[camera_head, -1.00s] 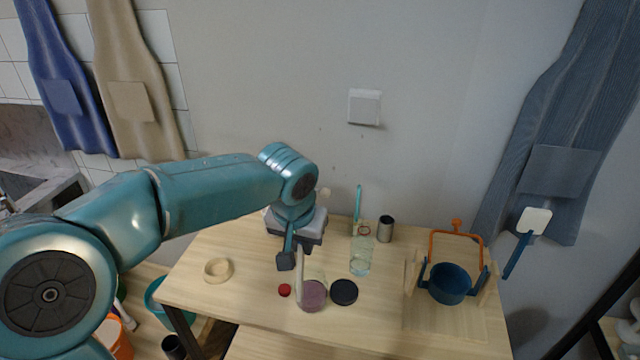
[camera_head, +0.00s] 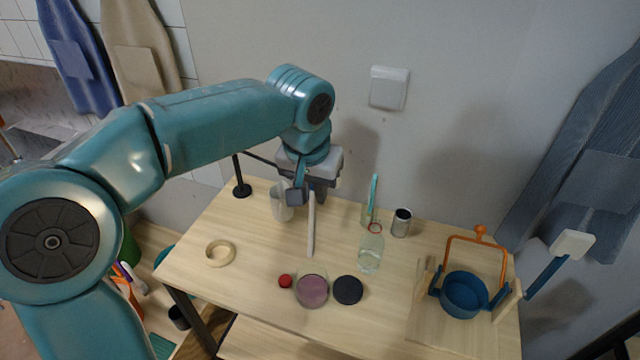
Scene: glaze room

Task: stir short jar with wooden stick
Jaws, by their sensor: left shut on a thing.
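The short jar (camera_head: 312,291) is a low clear jar with purple-mauve contents, open at the top, standing near the table's front edge. My left gripper (camera_head: 308,194) is shut on the pale wooden stick (camera_head: 311,235), which hangs almost upright. The stick's lower end shows above the jar's far rim in the picture, apart from the jar. A black round lid (camera_head: 348,290) lies just right of the jar. My right gripper is not in view.
A small red cap (camera_head: 285,281) lies left of the jar; a wooden ring (camera_head: 220,253) lies further left. A clear glass (camera_head: 370,253), a metal can (camera_head: 401,222) and a blue pot (camera_head: 463,295) with an orange handle stand right. A pale translucent vessel (camera_head: 281,203) is behind my gripper.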

